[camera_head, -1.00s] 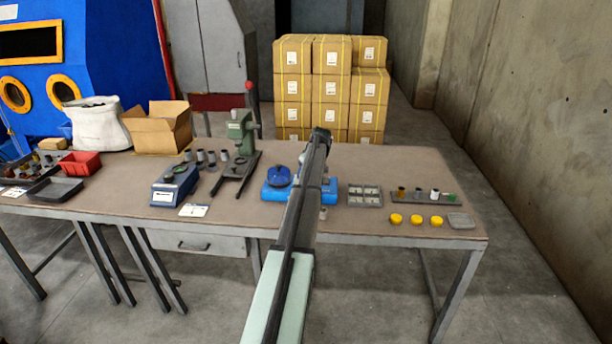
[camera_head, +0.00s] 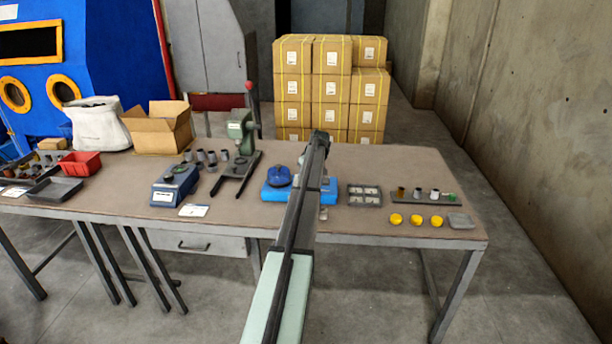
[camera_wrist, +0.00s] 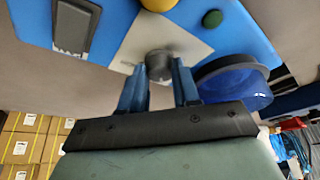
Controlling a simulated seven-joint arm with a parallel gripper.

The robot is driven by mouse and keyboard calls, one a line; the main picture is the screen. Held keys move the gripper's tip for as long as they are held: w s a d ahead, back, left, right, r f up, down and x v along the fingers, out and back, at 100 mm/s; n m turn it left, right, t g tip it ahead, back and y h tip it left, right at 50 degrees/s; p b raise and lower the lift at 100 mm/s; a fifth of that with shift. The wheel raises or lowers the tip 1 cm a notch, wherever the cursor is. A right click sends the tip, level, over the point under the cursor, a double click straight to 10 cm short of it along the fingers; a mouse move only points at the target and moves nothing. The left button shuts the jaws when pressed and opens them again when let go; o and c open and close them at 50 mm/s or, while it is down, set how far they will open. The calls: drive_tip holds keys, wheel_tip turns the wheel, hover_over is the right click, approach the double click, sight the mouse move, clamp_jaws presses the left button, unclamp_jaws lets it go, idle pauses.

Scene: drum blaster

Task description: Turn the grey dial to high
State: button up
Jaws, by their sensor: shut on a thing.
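The grey dial (camera_wrist: 158,65) sits on a light grey plate (camera_wrist: 190,40) on the blue device, seen in the wrist view. My gripper (camera_wrist: 159,72) is at the dial, with one blue finger on each side of it. The fingers are shut on the dial, whose far side shows between the tips. In the head view the blue device (camera_head: 331,190) stands on the table, and my arm hides its middle and the dial. I cannot read the dial's setting.
A dark blue round bowl (camera_wrist: 235,82) is right beside the fingers. A green button (camera_wrist: 212,19) and a yellow knob (camera_wrist: 158,4) are on the device.

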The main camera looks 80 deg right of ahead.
drive_tip(key=shift+c, duration=0.7)
drive_tip(key=shift+m, duration=0.3)
drive_tip(key=shift+w+a+m+g, duration=0.15)
drive_tip(key=shift+m+g, duration=0.25)
drive_tip(key=shift+m, duration=0.5)
drive_tip(key=m+g, duration=0.1)
drive_tip(key=m, duration=0.2)
drive_tip(key=m+g+h, duration=0.1)
drive_tip(key=m, duration=0.2)
drive_tip(key=shift+w, duration=0.2)
drive_tip(key=m, duration=0.2)
drive_tip(key=m+g, duration=0.2)
drive_tip(key=m, duration=0.1)
drive_tip(key=shift+w+m, duration=0.25)
drive_tip(key=shift+m, duration=0.05)
drive_tip(key=shift+d+m+g+y, duration=0.15)
drive_tip(key=shift+m+g, duration=0.25)
drive_tip(key=shift+m, duration=0.55)
drive_tip(key=shift+d+m+g+y, duration=0.1)
drive_tip(key=shift+m+g+y, duration=0.25)
drive_tip(key=shift+m, duration=0.6)
